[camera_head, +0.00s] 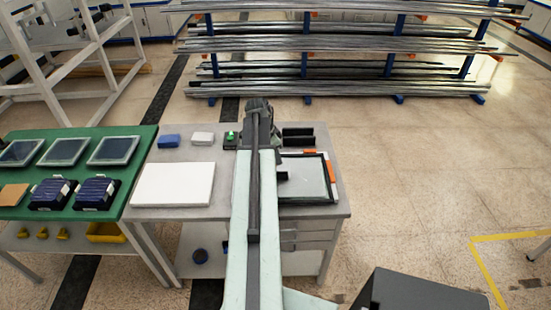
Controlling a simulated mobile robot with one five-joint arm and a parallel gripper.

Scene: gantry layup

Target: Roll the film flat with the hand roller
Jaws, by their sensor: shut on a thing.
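My gripper (258,108) is at the far end of my outstretched arm, over the back of the grey table. It is dark and seen from behind. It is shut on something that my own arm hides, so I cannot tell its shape. A dark-framed flat panel (309,180) with a greyish face lies on the table to the right of my arm. I cannot make out a film on it. A small black block (281,176) shows at its left side, close to my arm; I cannot tell whether it is the hand roller.
The grey table (170,212) also carries a white slab (172,184), a blue block (168,140), a pale block (202,138) and a black holder (298,137). A green table (20,212) with trays and dark blue packs adjoins on the left. A bar rack (305,45) stands behind.

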